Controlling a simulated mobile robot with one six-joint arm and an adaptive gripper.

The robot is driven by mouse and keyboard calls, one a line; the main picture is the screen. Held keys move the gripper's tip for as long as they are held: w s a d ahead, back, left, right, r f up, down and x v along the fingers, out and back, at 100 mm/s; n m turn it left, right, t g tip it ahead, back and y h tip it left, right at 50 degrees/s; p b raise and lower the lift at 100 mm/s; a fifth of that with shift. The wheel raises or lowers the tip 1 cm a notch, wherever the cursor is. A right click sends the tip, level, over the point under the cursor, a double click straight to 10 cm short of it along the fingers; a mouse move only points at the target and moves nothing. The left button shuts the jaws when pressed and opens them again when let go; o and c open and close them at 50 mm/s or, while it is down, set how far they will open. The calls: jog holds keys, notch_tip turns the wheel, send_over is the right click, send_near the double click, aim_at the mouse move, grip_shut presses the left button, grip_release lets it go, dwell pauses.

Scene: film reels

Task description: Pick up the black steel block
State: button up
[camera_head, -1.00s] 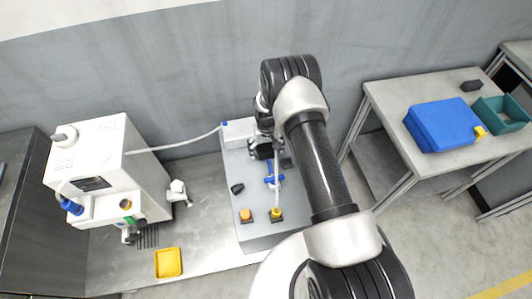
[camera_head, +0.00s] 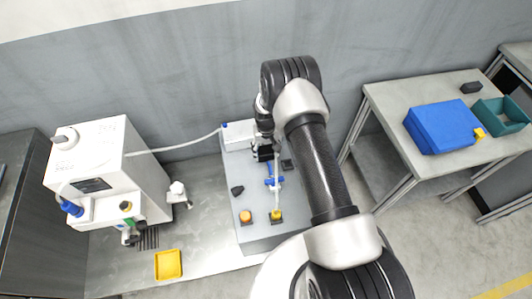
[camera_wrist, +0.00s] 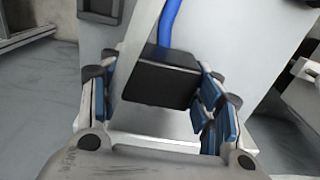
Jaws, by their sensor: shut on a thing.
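The black steel block (camera_wrist: 162,78) shows in the wrist view as a dark, box-shaped piece between the blue-padded fingers of my gripper (camera_wrist: 157,100). My gripper is shut on it. Its far edge is close to a blue part (camera_wrist: 168,22). In the head view my gripper (camera_head: 264,152) is over the back of the grey bench top, and the held block cannot be made out there. I cannot tell how high the block is above the surface.
The grey bench top (camera_head: 248,215) carries a blue fixture (camera_head: 272,176), a dark square piece (camera_head: 287,165), a black piece (camera_head: 237,190), an orange button (camera_head: 246,217) and a yellow one (camera_head: 277,215). A white machine (camera_head: 100,160) and yellow tray (camera_head: 168,264) stand left; a blue box (camera_head: 442,126) sits right.

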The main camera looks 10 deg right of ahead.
jog(key=c, duration=0.5)
jog(key=shift+c, duration=0.4)
jog(key=shift+w+r, duration=0.1)
jog(key=shift+r, duration=0.05)
